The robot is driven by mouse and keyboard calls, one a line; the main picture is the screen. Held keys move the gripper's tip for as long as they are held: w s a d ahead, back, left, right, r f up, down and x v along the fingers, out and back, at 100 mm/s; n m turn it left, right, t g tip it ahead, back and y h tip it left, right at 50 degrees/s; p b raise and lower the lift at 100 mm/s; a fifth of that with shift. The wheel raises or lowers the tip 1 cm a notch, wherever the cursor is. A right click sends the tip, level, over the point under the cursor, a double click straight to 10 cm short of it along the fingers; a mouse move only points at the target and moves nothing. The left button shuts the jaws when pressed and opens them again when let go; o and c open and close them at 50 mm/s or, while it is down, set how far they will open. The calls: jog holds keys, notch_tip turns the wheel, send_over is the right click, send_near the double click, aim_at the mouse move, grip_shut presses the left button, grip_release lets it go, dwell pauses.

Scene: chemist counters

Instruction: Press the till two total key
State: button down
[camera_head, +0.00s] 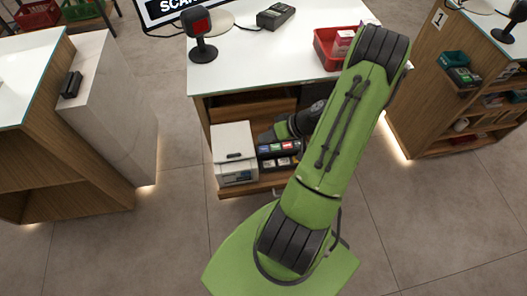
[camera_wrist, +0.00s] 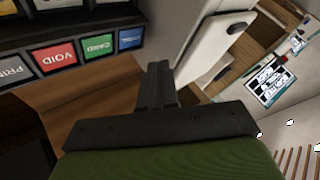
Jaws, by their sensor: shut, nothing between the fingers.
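A dark key panel (camera_head: 268,164) with coloured keys sits on the shelf of the middle counter, partly behind my arm. I cannot tell which is the total key. My gripper (camera_wrist: 159,72) is shut and empty, beside and apart from the blue key in that view. Its fingertips are hard to make out in the head view.
A white box-shaped device (camera_head: 234,150) stands left of the panel and also shows in the wrist view (camera_wrist: 222,35). The white countertop (camera_head: 260,68) above carries a scanner (camera_head: 203,40), a card terminal (camera_head: 276,15) and a red tray (camera_head: 326,58). Open floor lies in front.

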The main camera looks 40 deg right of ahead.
aim_at(267, 149)
jog(key=shift+f+b, duration=0.9)
jog(key=shift+f, duration=0.45)
dwell(0.8)
jog(key=shift+f+b, duration=0.4)
jog(key=shift+b, duration=0.1)
jog(key=shift+f+b, duration=0.35)
jog(key=shift+b, duration=0.1)
dwell(0.4)
jog(key=shift+r, duration=0.1)
jog(key=shift+r+p, duration=0.5)
jog(key=shift+r, duration=0.2)
jog(key=shift+r, duration=0.1)
jog(key=shift+r+p, duration=1.7)
jog(key=shift+r, duration=0.8)
